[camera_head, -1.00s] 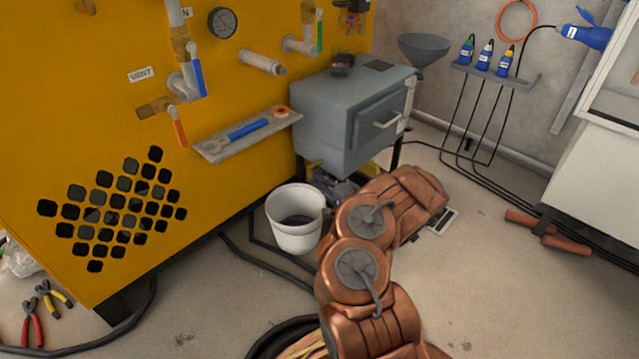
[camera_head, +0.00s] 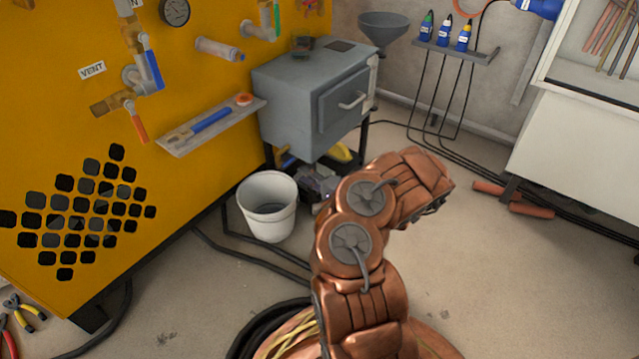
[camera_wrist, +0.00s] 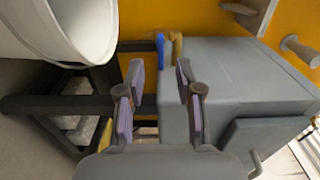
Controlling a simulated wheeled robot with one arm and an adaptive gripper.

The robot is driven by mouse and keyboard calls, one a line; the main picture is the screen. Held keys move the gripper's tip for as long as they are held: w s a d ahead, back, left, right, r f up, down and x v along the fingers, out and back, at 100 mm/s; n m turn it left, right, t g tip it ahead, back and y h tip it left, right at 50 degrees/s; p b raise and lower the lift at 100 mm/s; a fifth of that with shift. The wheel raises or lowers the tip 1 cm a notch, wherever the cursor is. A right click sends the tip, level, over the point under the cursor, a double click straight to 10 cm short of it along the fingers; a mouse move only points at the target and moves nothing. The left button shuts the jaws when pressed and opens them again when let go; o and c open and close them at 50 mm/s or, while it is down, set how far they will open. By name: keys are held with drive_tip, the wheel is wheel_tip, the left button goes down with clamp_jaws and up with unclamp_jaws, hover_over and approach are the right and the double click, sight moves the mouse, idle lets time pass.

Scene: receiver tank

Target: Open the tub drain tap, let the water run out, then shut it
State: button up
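No tap is marked as the tub drain in these views, and I cannot tell which it is. On the yellow panel in the head view, an orange-red lever (camera_head: 136,124) hangs slanted from a brass fitting, below a blue lever (camera_head: 153,70) by a VENT label. A green lever (camera_head: 277,18) is further right. A white bucket (camera_head: 267,222) stands on the floor; its inside looks dark grey. It also shows at upper left in the wrist view (camera_wrist: 85,30). My gripper (camera_wrist: 160,78) is open and empty in the wrist view, near the bucket and grey box; the head view hides it.
The grey box (camera_head: 290,105) on dark legs stands right of the bucket. A shelf (camera_head: 180,148) with a blue-handled tool juts from the panel. Black hoses (camera_head: 240,250) lie on the floor. A funnel (camera_head: 385,28) is behind the box.

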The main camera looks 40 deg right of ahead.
drive_tip(key=shift+v, duration=2.55)
